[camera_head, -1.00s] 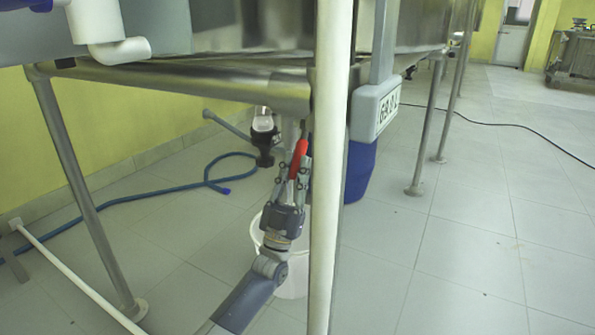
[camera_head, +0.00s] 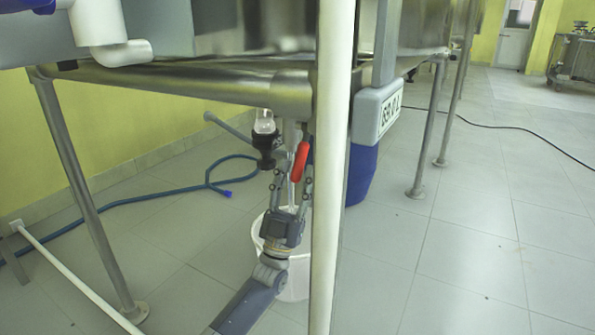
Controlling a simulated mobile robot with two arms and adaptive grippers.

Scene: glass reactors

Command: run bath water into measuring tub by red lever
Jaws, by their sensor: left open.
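The red lever (camera_head: 300,162) hangs below the steel bath frame, beside a black fitting with a clear glass part (camera_head: 264,136). My left gripper (camera_head: 293,180) is open, pointing up just below the lever, its fingers spread to either side. I cannot tell whether it touches the lever. The white measuring tub (camera_head: 294,283) stands on the floor below, partly hidden by my left arm and a pale upright post. A thin stream or pipe appears to run down between the fingers toward the tub; I cannot tell which. My right gripper is not in view.
The pale post (camera_head: 333,200) stands close to the right of the gripper. A blue hose (camera_head: 150,196) lies on the floor at left. Floor at right is mostly clear.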

